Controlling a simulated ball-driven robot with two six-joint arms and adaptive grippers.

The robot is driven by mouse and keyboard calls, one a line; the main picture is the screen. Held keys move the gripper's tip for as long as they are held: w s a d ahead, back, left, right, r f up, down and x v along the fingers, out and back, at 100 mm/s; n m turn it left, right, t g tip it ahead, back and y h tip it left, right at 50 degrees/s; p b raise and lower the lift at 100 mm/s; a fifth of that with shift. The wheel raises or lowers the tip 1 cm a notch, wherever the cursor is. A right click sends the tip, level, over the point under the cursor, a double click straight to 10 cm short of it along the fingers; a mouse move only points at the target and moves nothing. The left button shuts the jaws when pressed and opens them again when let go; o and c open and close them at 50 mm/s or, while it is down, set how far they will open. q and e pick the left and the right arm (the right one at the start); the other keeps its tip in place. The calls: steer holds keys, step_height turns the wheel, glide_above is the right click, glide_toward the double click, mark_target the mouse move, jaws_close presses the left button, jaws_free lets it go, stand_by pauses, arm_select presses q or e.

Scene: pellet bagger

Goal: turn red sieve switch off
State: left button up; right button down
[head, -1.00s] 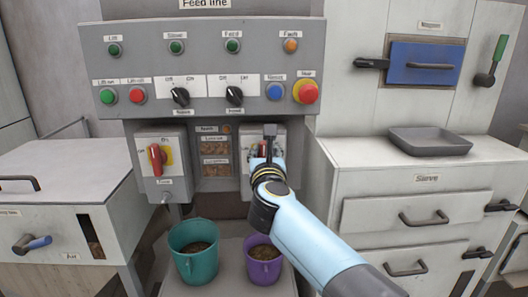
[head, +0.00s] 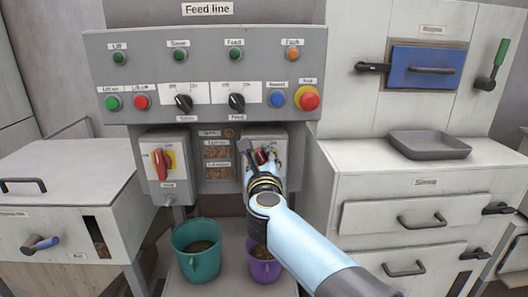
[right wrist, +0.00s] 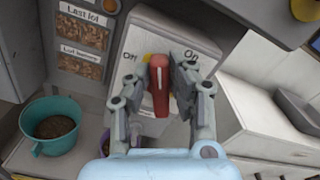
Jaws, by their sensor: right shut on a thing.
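The right switch box (head: 282,133) hangs under the Feed line panel. Its red handle (head: 261,156) now tilts up to the left in the head view. My right gripper (head: 256,158) is shut on this handle, with one finger on each side. In the right wrist view the red handle (right wrist: 160,86) stands between my fingers (right wrist: 160,88), over a yellow plate. An "Off" label lies to its left and an "On" label to its right. The box's name label is hidden. A left switch box (head: 163,170) has its own red handle (head: 161,164), upright. My left gripper is not in view.
A teal bucket (head: 196,250) and a purple bucket (head: 263,268) with pellets stand below the boxes. The control panel (head: 205,75), with knobs and buttons, overhangs just above my gripper. A cabinet (head: 400,185) with a grey tray (head: 430,145) stands close on the right.

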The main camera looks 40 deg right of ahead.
steer(key=shift+w+a+f+n+p, duration=0.2)
steer(key=shift+n+p, duration=0.75)
steer(key=shift+n, duration=1.2)
steer(key=shift+w+a+f+n+p, duration=0.1)
steer(key=shift+f+n+p, duration=0.15)
steer(key=shift+n+p, duration=1.3)
steer(key=shift+w+a+f+n+p, duration=0.15)
steer(key=shift+f+n+p, duration=0.15)
steer(key=shift+n, duration=2.5)
steer(key=c, duration=1.2)
jaws_free()
steer(key=shift+f, duration=0.2)
